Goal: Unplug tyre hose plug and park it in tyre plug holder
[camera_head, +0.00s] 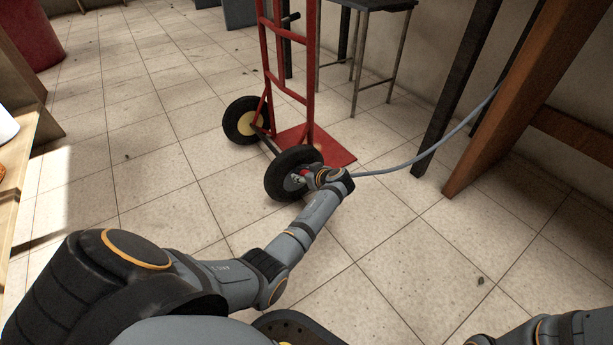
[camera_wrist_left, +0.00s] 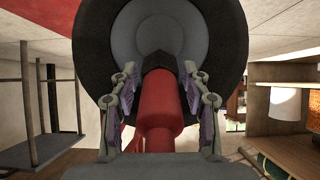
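The hand truck's near tyre (camera_head: 284,186) is black with a pale hub. In the left wrist view the tyre (camera_wrist_left: 103,45) fills the top centre behind my fingers. A red plug (camera_wrist_left: 162,100) with a dark tip points at the grey hub; it looks seated there, though the contact is partly hidden. My left gripper (camera_head: 305,177) is at the wheel. In the wrist view its fingers (camera_wrist_left: 160,78) stand open on both sides of the plug, with small gaps. The grey-blue hose (camera_head: 405,164) runs right from the gripper. I cannot identify the plug holder. My right gripper is out of view.
The red hand truck (camera_head: 307,95) stands behind the wheel, with its other wheel (camera_head: 243,120) to the left. A wooden post (camera_head: 500,125), a dark post (camera_head: 452,90) and a dark stool (camera_head: 372,5) stand at right. Tiled floor (camera_head: 150,180) is clear at left.

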